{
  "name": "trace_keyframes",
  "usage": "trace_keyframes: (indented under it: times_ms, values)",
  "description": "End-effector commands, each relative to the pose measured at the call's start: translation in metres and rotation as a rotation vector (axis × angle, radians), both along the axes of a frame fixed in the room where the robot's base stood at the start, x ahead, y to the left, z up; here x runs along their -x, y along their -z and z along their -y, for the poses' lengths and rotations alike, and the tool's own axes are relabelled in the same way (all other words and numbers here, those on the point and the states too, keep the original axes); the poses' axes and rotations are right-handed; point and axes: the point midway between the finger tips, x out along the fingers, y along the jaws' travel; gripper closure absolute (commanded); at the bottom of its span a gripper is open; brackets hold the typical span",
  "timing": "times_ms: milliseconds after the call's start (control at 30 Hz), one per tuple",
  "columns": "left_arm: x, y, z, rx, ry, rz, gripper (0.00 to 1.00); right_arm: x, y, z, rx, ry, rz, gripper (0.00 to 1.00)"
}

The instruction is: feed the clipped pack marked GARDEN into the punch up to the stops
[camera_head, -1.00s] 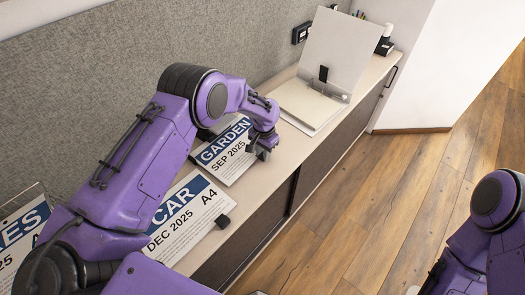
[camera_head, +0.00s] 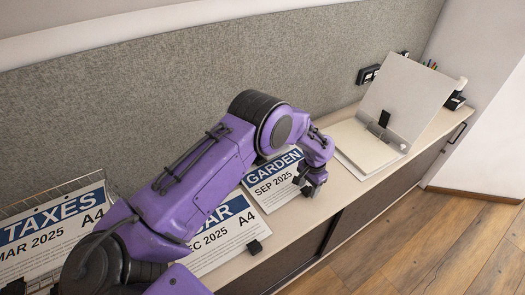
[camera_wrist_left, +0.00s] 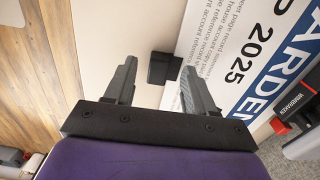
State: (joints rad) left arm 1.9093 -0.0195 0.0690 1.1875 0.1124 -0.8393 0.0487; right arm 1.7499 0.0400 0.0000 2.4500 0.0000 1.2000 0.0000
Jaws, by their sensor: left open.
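The pack marked GARDEN (camera_head: 270,186), a white sheet with a blue band and "SEP 2025", lies flat on the cabinet top, partly behind my left arm. It also shows in the left wrist view (camera_wrist_left: 228,62). A black clip (camera_wrist_left: 164,67) sits on its edge. My left gripper (camera_head: 312,186) is at the pack's front right edge. In the left wrist view it is open (camera_wrist_left: 158,76), its fingers apart on either side of the clip, gripping nothing. A red and dark device (camera_wrist_left: 295,117), perhaps the punch, shows partly at that view's right edge. My right gripper is out of view.
Another clipped pack, ending "AR", DEC 2025 (camera_head: 226,238), lies left of GARDEN with its black clip (camera_head: 254,247). The TAXES pack (camera_head: 45,240) stands in a wire rack at left. An open binder (camera_head: 362,146) lies to the right. The felt panel (camera_head: 180,90) backs the cabinet.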

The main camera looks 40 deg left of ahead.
Motion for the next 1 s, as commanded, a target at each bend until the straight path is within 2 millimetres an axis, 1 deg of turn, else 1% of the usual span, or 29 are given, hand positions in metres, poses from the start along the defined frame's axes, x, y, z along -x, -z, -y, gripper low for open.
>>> trace_keyframes:
  times_ms: [67,133,300,400,500,633,1000]
  values:
    - [-0.002,-0.009,0.0,0.0,0.0,0.004,0.45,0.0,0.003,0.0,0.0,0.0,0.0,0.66]
    - [-0.002,-0.022,0.0,0.0,0.0,0.006,0.45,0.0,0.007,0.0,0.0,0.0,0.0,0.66]
    - [-0.002,-0.064,0.001,0.0,0.0,0.007,0.45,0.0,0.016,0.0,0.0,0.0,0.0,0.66]
    - [-0.001,-0.084,0.001,0.0,0.0,0.005,0.45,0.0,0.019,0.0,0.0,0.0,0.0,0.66]
    - [-0.001,-0.098,0.001,0.0,-0.001,0.004,0.45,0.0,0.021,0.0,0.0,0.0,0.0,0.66]
    - [0.0,-0.104,0.001,0.001,-0.001,0.002,0.45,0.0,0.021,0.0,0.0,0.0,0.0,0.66]
    - [0.0,-0.104,0.001,0.0,-0.001,0.002,0.45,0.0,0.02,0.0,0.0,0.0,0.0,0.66]
